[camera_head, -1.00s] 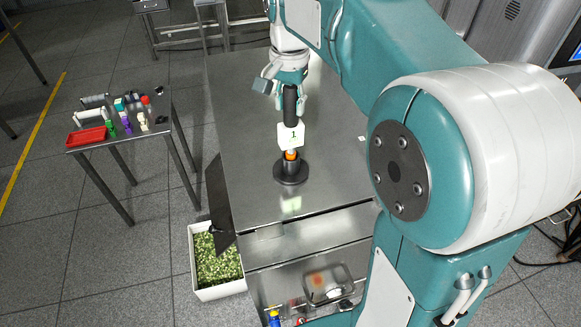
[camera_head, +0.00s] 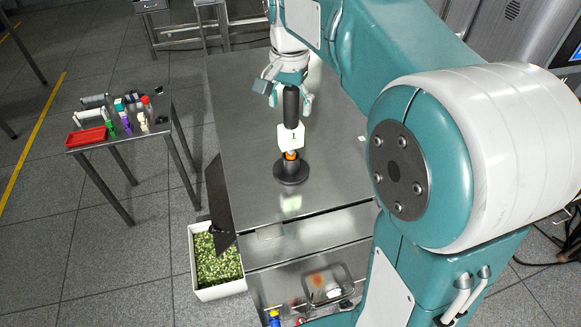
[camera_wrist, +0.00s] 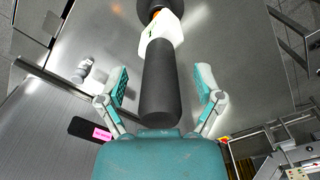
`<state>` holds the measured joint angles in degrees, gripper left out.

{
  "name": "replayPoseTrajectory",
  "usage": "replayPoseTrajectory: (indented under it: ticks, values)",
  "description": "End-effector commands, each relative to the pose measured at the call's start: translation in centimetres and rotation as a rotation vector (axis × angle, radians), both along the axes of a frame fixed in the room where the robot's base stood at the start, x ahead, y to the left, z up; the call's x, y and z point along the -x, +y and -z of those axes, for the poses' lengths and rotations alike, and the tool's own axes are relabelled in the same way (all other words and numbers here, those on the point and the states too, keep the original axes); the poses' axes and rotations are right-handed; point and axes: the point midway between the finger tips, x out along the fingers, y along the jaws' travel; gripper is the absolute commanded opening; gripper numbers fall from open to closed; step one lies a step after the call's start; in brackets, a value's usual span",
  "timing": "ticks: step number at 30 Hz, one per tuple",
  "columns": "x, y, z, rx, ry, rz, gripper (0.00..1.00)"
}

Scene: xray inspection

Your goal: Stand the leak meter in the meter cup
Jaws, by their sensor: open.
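The leak meter (camera_head: 291,138) stands upright on the steel table. It has a black handle, a white block marked 1 and an orange band below it. Its lower end is inside the dark, round-based meter cup (camera_head: 290,174). In the wrist view the black handle of the leak meter (camera_wrist: 160,85) lies between the fingers, with the cup (camera_wrist: 148,8) at the top edge. My gripper (camera_head: 290,100) is open around the handle, and the wrist view shows gaps between both finger pads and the handle (camera_wrist: 162,88).
The steel table (camera_head: 240,110) is mostly clear around the cup. A side table (camera_head: 160,138) at left holds a red tray (camera_head: 87,137) and several small items. A white bin (camera_head: 218,292) of green pieces stands below. A grey fitting (camera_wrist: 83,70) shows in the wrist view.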

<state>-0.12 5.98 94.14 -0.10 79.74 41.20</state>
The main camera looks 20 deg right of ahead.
Motion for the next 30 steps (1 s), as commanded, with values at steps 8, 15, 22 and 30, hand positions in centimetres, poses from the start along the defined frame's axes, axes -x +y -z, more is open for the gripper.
replayPoseTrajectory:
  ticks: [8,15,22,30]
  values:
    - [-0.2,0.1,-4.7,0.000,-0.006,0.000,0.85]
    - [-0.2,0.1,-9.3,0.001,-0.003,0.000,0.85]
    - [-0.1,0.1,-11.4,0.001,-0.002,0.000,0.85]
    - [0.1,0.1,-11.6,0.001,-0.006,-0.007,0.85]
